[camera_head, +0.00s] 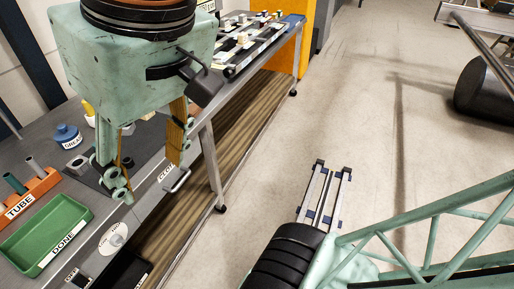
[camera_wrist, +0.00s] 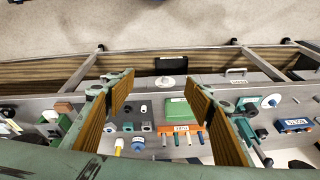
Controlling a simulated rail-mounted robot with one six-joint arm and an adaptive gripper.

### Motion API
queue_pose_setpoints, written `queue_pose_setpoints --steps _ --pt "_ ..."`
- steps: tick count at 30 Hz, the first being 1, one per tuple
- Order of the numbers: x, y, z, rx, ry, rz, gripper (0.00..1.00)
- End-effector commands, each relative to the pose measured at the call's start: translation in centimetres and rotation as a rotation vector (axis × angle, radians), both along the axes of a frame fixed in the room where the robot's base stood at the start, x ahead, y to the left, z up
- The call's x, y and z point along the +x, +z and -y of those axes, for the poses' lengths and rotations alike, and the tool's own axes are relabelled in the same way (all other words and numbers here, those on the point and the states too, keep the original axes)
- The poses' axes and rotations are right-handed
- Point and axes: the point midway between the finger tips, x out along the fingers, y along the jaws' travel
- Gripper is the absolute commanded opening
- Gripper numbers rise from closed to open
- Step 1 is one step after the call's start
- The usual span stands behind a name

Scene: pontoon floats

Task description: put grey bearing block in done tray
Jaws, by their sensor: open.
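A grey bearing block (camera_head: 76,165) with a round hole stands on the bench beside the blue grease jar in the head view. It appears near the same jar in the wrist view (camera_wrist: 146,127), among similar small blocks. The green done tray (camera_head: 35,247) lies on the bench at the lower left, labelled DONE; it also shows in the wrist view (camera_wrist: 178,112). It looks empty. My gripper (camera_head: 148,177) is open and empty, its fingers spread above the bench's front edge.
An orange tube rack (camera_head: 32,196) stands behind the tray. The blue grease jar (camera_head: 68,137) is behind the block. A dark mat (camera_wrist: 127,130) bears other small blocks. A drawer handle (camera_head: 178,182) sticks out at the bench front.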

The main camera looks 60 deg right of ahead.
Motion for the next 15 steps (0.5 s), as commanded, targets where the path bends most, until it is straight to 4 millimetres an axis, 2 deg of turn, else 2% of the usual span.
queue_pose_setpoints --steps 6,15 --pt "-1.29 0.20 0.80 -0.056 0.053 0.036 0.48" --pt "-1.48 0.25 1.01 -0.069 0.065 0.042 0.48"
